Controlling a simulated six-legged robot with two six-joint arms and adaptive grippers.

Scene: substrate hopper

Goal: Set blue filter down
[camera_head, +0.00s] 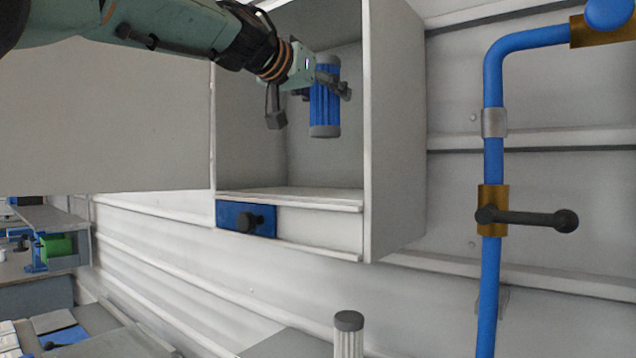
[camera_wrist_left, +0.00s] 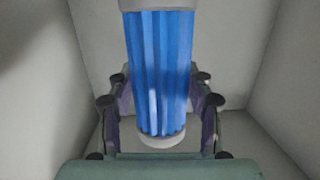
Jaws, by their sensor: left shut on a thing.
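The blue filter (camera_head: 325,108) is a blue pleated cylinder with grey end caps. My left gripper (camera_head: 335,88) is shut on it and holds it upright at the opening of a grey wall cabinet (camera_head: 394,130), above the cabinet's floor. In the left wrist view the filter (camera_wrist_left: 160,70) stands between the two fingers of the left gripper (camera_wrist_left: 160,105), with the cabinet's walls around it. The exact gap between the filter's lower end and the cabinet floor cannot be told. My right gripper is not in view.
A blue pipe (camera_head: 491,260) with a dark valve handle (camera_head: 530,217) runs down the wall at the right. A white filter with a dark cap (camera_head: 348,335) stands below the cabinet. The cabinet floor (camera_head: 300,196) looks clear. A cabinet door (camera_head: 110,120) is open at the left.

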